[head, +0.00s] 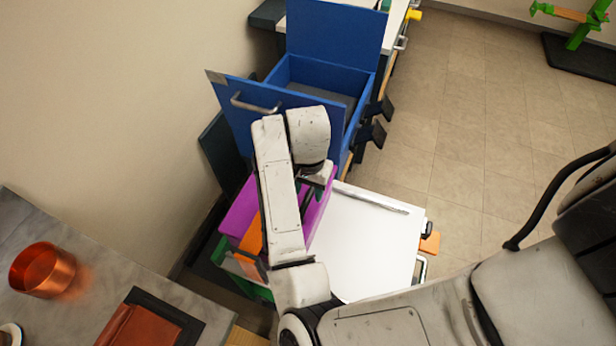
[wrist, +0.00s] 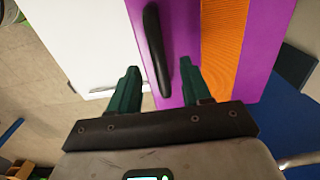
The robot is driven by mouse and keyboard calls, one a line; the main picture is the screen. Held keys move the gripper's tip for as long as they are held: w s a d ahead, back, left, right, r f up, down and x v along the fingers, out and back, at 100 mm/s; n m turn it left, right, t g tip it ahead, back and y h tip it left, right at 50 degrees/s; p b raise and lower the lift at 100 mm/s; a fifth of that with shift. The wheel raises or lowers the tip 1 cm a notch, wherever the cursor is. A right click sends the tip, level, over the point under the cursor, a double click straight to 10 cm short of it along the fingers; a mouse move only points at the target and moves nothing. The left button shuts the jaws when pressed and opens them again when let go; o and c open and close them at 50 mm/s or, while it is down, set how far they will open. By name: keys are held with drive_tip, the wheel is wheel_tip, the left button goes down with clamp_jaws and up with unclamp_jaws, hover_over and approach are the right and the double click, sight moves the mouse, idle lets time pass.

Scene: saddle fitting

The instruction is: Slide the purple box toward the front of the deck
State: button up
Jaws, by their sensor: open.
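The purple box (head: 238,213) with an orange band (head: 252,238) sits at the left of the white deck (head: 362,238) in the head view, partly hidden behind my arm. In the wrist view, the purple box (wrist: 245,45) fills the upper right, and a dark handle (wrist: 156,50) runs along its near-left side. My gripper (wrist: 160,88) is open, with one green finger on each side of the handle's lower end. I cannot tell how deep the fingers reach around it. In the head view my gripper (head: 318,188) is mostly hidden by the wrist.
A blue cabinet (head: 318,72) with a raised panel and metal handle stands just beyond the deck. The deck right of the box is clear. A grey counter with a copper pot (head: 42,270) lies at lower left. Open tiled floor (head: 475,140) is at right.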

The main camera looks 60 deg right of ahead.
sight(309, 196)
drive_tip(key=shift+f, duration=2.3)
drive_tip(key=shift+c, duration=0.3)
clamp_jaws()
